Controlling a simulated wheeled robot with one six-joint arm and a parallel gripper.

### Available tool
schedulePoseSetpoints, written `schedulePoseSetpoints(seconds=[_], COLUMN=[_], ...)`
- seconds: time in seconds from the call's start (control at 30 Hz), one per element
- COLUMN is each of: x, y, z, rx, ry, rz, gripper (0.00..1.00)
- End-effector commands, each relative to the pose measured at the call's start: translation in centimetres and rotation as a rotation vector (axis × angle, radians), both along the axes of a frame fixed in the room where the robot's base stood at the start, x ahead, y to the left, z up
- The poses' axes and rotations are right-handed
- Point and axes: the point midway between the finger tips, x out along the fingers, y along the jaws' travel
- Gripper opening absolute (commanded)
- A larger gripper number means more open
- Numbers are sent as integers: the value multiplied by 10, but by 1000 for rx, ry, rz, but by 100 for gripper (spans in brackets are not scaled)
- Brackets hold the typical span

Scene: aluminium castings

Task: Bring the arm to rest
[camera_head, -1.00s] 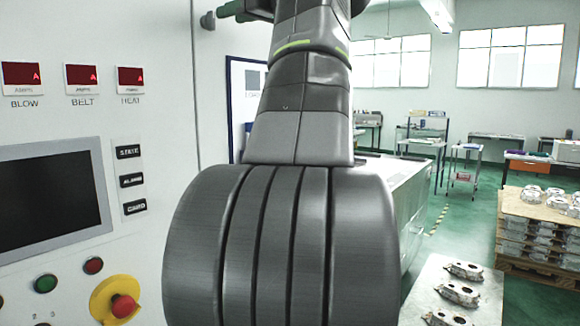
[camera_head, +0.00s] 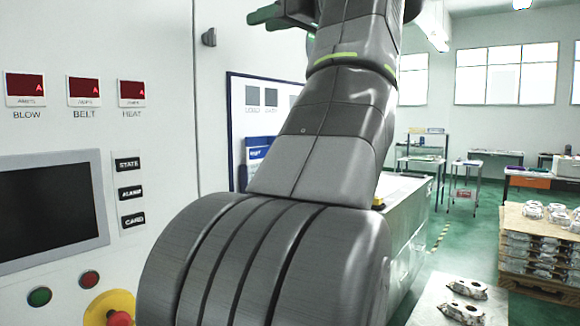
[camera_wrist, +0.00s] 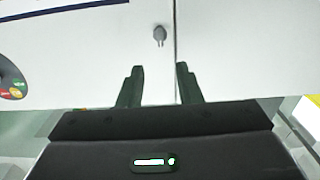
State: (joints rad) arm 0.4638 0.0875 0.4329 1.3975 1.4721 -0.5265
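My gripper (camera_wrist: 159,85) shows in the wrist view with its two dark fingers apart and nothing between them. Beyond the fingers is a white cabinet face with a small grey latch (camera_wrist: 159,35). In the head view my arm rises through the middle of the picture and hides part of the cabinet and room. The fingers are not clear in the head view; only dark green parts at the top, left of my arm, show there.
A white control panel (camera_head: 165,160) with a screen, displays and a red emergency button (camera_head: 119,318) stands close on the left. Castings (camera_head: 466,288) lie on a pale table (camera_head: 425,310) at lower right. A pallet stack (camera_head: 510,275) stands at the right. Green floor lies between.

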Motion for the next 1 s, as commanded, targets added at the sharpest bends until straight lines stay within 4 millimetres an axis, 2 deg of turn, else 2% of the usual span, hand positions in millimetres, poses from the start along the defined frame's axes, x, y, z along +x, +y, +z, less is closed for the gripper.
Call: schedulePoseSetpoints(seconds=[1.0], x=[62], y=[81], z=[2], rx=[0], ry=[1], rz=[5], gripper=[32])
